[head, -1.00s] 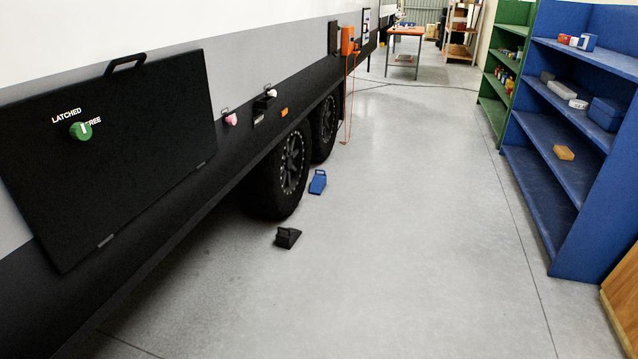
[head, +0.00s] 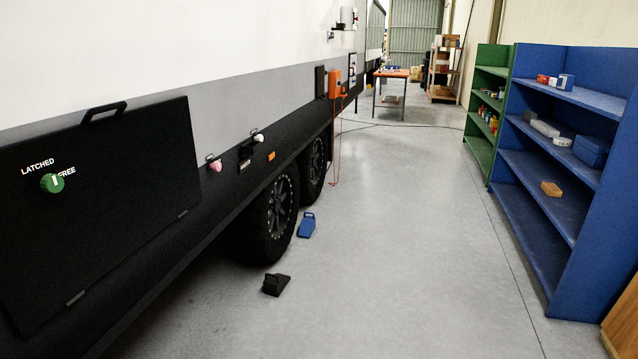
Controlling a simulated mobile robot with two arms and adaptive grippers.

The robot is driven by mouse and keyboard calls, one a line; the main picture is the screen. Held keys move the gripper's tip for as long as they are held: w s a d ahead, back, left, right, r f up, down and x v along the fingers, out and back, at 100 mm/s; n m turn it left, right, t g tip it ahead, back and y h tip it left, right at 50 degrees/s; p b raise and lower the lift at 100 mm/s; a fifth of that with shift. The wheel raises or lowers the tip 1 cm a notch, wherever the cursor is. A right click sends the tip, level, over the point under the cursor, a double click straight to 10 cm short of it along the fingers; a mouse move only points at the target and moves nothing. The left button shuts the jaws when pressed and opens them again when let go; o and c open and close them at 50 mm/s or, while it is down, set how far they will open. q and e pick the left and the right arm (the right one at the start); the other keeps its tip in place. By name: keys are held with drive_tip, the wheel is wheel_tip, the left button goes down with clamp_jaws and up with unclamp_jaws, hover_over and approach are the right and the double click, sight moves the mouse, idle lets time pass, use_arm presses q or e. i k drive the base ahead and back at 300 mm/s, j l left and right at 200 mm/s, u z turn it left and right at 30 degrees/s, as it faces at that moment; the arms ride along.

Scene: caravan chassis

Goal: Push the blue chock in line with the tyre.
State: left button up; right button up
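The blue chock (head: 307,226) lies on the grey floor in the head view, just right of the caravan's nearer tyre (head: 272,222), by its outer side. A narrow strip of floor seems to show between them. The chock has a handle at its far end. A second, black chock (head: 276,284) sits on the floor in front of the same tyre, closer to me. A further tyre (head: 314,168) stands behind the nearer one. Neither of my grippers shows in this view.
The caravan side with a black hatch (head: 110,215) runs along the left. A blue shelf unit (head: 572,262) and a green one (head: 478,155) stand on the right. An orange cable (head: 337,150) hangs past the further tyre. The aisle floor (head: 410,240) between is clear.

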sight(308, 226)
drive_tip(key=i+l+z, duration=0.25)
drive_tip(key=i, duration=0.8)
drive_tip(key=i+z, duration=0.25)
drive_tip(key=i, duration=0.75)
drive_tip(key=i+u, duration=0.1)
drive_tip(key=i, duration=0.5)
drive_tip(key=i+u, duration=0.15)
drive_tip(key=i, duration=0.45)
drive_tip(key=i+l+u, duration=0.1)
drive_tip(key=i, duration=0.45)
drive_tip(key=i+l+u, duration=0.1)
drive_tip(key=i, duration=0.5)
drive_tip(key=l, duration=0.1)
